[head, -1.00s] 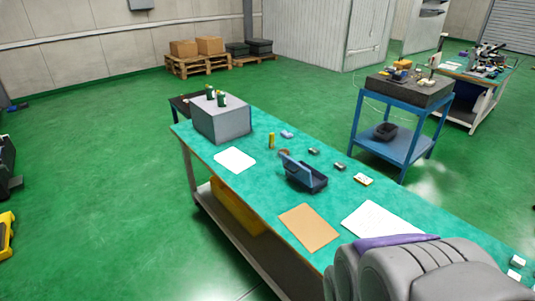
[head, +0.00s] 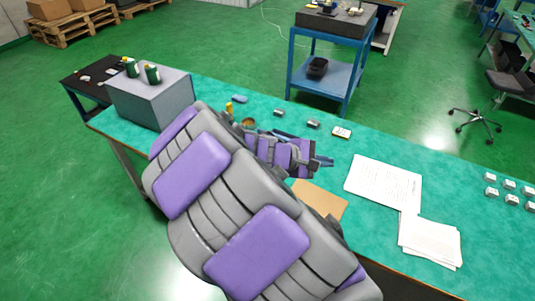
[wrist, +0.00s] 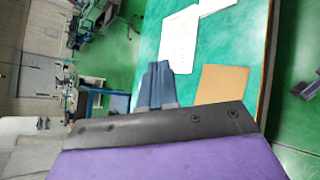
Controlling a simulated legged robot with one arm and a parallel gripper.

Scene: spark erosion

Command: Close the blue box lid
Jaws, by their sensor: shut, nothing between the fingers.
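The blue box (head: 284,134) is mostly hidden behind my arm in the head view; only a small bluish part shows at the top edge of the arm. How its lid stands cannot be told. My gripper (head: 325,162) is over the table at the box's place, with its fingers pointing right. In the wrist view, the blue-grey fingers (wrist: 157,84) are together with nothing between them. Whether my gripper touches the box or lid is hidden.
A grey block (head: 150,98) with green-labelled cans stands at the left end of the teal table (head: 460,185). Small parts (head: 313,124) line the far edge. A blue cart (head: 330,70) stands beyond.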

